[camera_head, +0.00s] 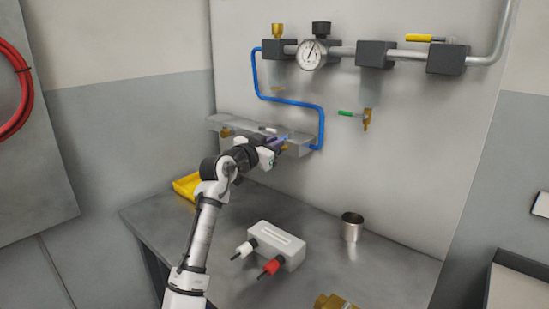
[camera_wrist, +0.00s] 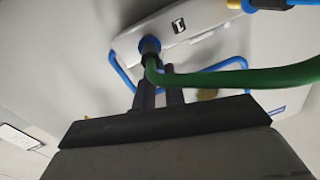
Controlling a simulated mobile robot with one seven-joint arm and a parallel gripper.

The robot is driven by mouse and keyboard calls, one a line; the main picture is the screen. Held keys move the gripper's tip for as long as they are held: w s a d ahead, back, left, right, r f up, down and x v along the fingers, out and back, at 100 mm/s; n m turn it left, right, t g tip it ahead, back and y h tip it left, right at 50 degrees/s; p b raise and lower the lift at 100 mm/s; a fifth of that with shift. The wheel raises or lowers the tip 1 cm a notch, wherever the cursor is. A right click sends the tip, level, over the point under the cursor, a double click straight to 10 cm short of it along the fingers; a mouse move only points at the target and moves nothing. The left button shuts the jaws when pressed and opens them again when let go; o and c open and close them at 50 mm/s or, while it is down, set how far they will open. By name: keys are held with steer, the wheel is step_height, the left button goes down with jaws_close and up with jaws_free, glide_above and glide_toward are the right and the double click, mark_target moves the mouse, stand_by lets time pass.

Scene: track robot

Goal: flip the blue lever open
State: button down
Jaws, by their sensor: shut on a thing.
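In the head view, a short blue lever (camera_head: 282,139) shows at the tip of my gripper (camera_head: 273,147), in front of the grey manifold block on the wall. My gripper is shut on the lever, and its jaws cover much of it. In the wrist view, the two dark fingers (camera_wrist: 160,98) are close together and point towards the pale block (camera_wrist: 178,32) marked with an L. A round blue part (camera_wrist: 150,45) sits on that block just past the fingertips. The lever's grip point is mostly hidden.
A blue pipe (camera_head: 290,102) runs above the manifold, below a gauge (camera_head: 312,54). A green-handled valve (camera_head: 352,114) is to the right. A yellow bin (camera_head: 186,186), white box (camera_head: 279,243) and metal cup (camera_head: 352,228) stand on the bench.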

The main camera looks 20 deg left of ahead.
steer(key=shift+a+m+g+h+b, duration=0.35)
steer(key=shift+m+h, duration=0.25)
steer(key=shift+h, duration=0.4)
steer(key=c, duration=1.5)
jaws_free()
steer(key=b+v, duration=0.4)
steer(key=v, duration=0.9)
steer(key=shift+s+f, duration=0.1)
steer(key=shift+s, duration=0.3)
